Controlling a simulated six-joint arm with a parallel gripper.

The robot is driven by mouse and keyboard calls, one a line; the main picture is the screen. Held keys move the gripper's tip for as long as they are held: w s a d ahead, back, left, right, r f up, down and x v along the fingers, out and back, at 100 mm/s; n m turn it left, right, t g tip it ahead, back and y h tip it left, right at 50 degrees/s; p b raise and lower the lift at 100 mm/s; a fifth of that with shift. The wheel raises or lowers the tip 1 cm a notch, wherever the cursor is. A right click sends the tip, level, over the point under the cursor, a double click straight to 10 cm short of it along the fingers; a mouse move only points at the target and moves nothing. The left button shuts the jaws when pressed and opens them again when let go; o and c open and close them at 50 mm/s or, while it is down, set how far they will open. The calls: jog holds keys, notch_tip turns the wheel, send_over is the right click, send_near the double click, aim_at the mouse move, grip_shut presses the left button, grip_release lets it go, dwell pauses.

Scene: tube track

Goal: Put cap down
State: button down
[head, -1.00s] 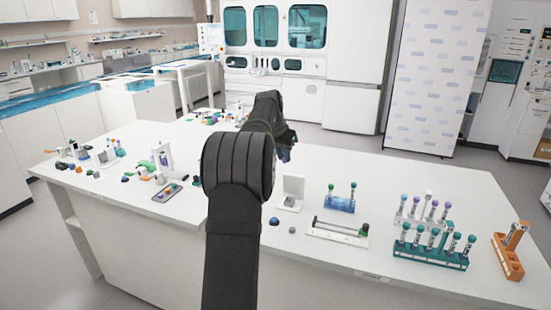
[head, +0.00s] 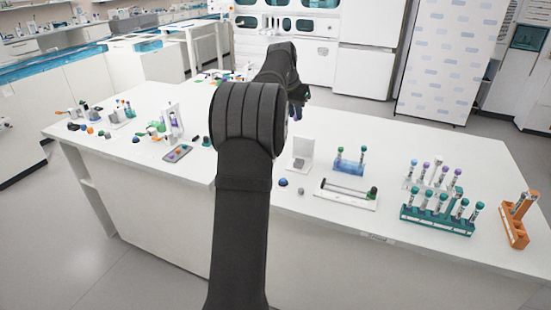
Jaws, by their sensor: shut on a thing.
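My gripper (head: 297,112) hangs over the table, behind my arm's elbow and above and behind a white stand. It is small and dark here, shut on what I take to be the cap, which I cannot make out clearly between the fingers. A clear tube lies level in a white track (head: 346,198) with a dark green end at right. A blue cap (head: 283,182) and a small grey piece (head: 301,191) lie on the table (head: 400,165) left of the track. They stand apart from my gripper.
The white stand (head: 301,153) and a blue rack (head: 348,165) with two tubes stand behind the track. A teal rack (head: 437,222), a white rack (head: 430,178) and an orange rack (head: 515,230) are at right. Small parts and a dark tray (head: 178,153) are at left.

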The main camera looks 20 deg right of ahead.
jog(key=s+a+f+n, duration=0.1)
jog(key=s+a+f, duration=0.2)
jog(key=s+f, duration=0.3)
jog(key=s+a+f+n, duration=0.1)
jog(key=s+a+f, duration=0.25)
jog(key=s, duration=0.55)
jog(key=shift+t+y, duration=0.3)
jog(key=shift+t, duration=0.1)
jog(key=w+a+f, duration=0.2)
jog(key=w, duration=0.1)
jog(key=w+a+f, duration=0.2)
jog(key=w, duration=0.1)
jog(key=w+a+f, duration=0.2)
jog(key=w+f, duration=0.1)
jog(key=shift+w+a+f, duration=0.1)
jog(key=shift+w+a, duration=0.15)
jog(key=shift+f, duration=2)
jog(key=shift+f, duration=0.1)
jog(key=shift+f, duration=0.1)
jog(key=c, duration=1.4)
grip_release()
